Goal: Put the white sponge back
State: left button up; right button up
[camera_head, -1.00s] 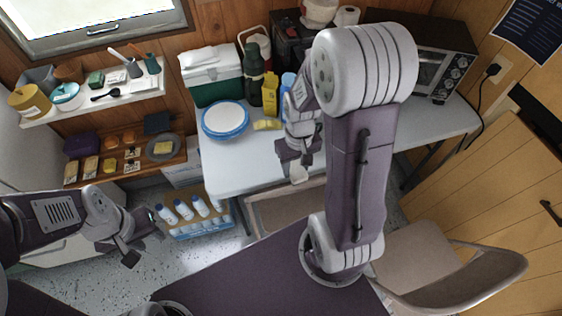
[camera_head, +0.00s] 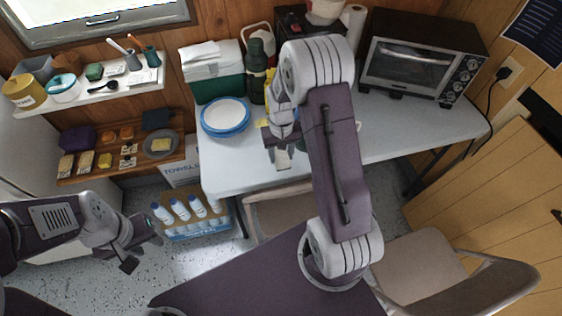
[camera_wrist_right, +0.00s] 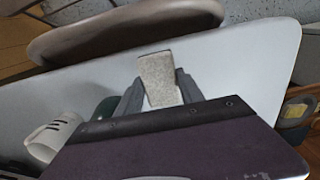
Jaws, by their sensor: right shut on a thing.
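The white sponge (camera_head: 283,159) is held between the fingers of my right gripper (camera_head: 279,148), above the front part of the white table (camera_head: 222,178). In the right wrist view the off-white sponge (camera_wrist_right: 158,79) stands out from between the two dark fingers (camera_wrist_right: 158,92), with the white table top behind it. My left gripper (camera_head: 140,250) is at the lower left, over the floor, with its fingers apart and nothing between them.
A blue-rimmed plate (camera_head: 225,116), a green cooler (camera_head: 216,85) and a dark bottle (camera_head: 256,70) stand on the table. A toaster oven (camera_head: 420,62) is at right. Wooden shelf (camera_head: 120,173) with sponge-like blocks and upper white shelf (camera_head: 90,98) hang at left. Chairs stand in front.

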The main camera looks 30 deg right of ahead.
aim_at(281, 156)
jog(key=shift+f, duration=0.25)
notch_tip(281, 156, down, 3)
jog(key=shift+r, duration=0.1)
jog(key=shift+f, duration=0.4)
jog(key=shift+b, duration=0.3)
jog(key=o, duration=1.3)
jog(key=shift+f, duration=0.15)
